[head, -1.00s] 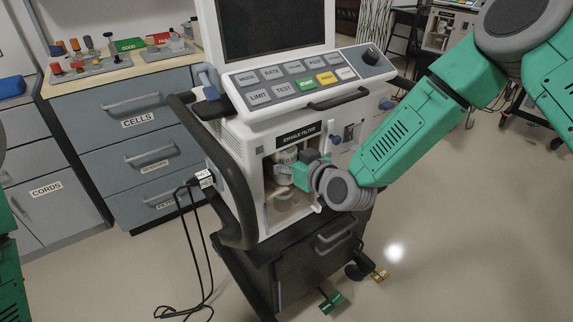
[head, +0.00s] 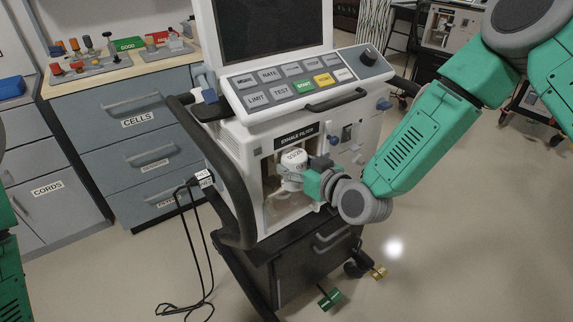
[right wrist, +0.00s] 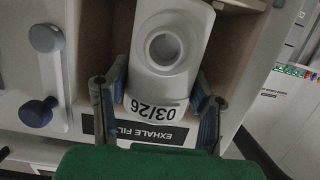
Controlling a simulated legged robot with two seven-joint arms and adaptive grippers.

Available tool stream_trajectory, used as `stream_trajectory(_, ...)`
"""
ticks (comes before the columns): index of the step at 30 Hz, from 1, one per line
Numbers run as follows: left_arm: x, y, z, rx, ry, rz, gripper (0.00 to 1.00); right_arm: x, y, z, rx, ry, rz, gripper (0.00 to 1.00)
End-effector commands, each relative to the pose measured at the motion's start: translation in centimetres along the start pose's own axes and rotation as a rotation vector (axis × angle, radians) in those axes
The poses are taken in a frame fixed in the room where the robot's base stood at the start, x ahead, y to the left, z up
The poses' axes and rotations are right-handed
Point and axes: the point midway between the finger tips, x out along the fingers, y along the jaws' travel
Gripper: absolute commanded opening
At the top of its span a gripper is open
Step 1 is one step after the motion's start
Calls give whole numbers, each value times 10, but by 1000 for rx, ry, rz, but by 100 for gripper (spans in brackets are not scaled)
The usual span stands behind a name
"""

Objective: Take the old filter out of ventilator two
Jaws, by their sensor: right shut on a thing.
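The ventilator (head: 245,150) stands in the middle of the head view, its screen and button panel above an open bay (head: 272,205) under the label EXHALE FILTER. The white filter (head: 292,166), marked 03/26, is at the mouth of the bay, tilted in the head view. It also shows in the right wrist view (right wrist: 172,75), with a round port facing up in the picture. My right gripper (head: 308,181) is shut on the filter; in the right wrist view its fingers (right wrist: 160,105) flank the filter's sides. My left gripper is out of view.
A black side handle (head: 222,180) and cables (head: 200,250) are left of the bay. Grey drawers (head: 140,140) with small parts on top stand behind left. A blue-capped knob (right wrist: 38,112) is beside the bay. Open floor (head: 470,240) lies to the right.

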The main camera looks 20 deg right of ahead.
Motion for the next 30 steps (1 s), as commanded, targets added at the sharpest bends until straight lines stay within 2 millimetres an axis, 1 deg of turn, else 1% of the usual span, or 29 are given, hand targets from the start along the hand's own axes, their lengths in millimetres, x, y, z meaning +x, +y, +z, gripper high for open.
stream_trajectory(30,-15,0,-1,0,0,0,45,-70,0,21,0,-8,-1,20)
